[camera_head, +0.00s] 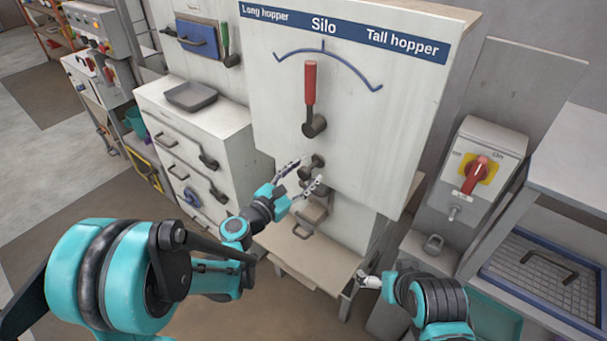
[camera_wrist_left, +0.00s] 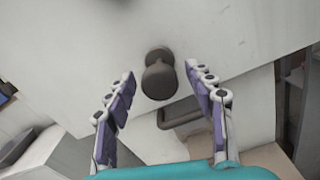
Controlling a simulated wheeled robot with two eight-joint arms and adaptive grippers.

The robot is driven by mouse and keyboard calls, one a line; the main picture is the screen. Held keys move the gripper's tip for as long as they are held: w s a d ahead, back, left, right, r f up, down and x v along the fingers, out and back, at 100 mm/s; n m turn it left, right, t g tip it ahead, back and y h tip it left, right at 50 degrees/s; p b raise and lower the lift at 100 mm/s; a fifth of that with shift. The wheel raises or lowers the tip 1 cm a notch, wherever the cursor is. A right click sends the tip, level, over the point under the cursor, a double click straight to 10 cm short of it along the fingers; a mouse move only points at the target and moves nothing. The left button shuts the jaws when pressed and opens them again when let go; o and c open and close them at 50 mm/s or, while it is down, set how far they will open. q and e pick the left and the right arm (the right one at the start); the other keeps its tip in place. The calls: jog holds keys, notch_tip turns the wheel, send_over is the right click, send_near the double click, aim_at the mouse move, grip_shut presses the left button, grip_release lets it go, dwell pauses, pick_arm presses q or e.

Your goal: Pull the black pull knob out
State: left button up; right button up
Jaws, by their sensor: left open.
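The dark pull knob (camera_head: 311,166) sits low on the front of the pale Silo panel (camera_head: 400,120), below the red-handled lever (camera_head: 310,98). In the left wrist view the round knob (camera_wrist_left: 159,77) stands out from the panel on a short, thick neck. My left gripper (camera_head: 304,174) is open in front of the panel at the knob. In the left wrist view the left gripper (camera_wrist_left: 160,84) has one finger on each side of the knob, with visible gaps. My right gripper (camera_head: 370,282) is low, right of the knob; its jaws are mostly hidden.
A drawer-like handle (camera_head: 305,222) sits below the knob, above a small shelf (camera_head: 310,262). A white drawer cabinet (camera_head: 190,130) with a grey tray (camera_head: 190,96) stands left. A switch box (camera_head: 470,175) with a red rotary switch and a mesh-bottomed blue tray (camera_head: 545,272) are at right.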

pick_arm(q)
jog(key=v, duration=1.2)
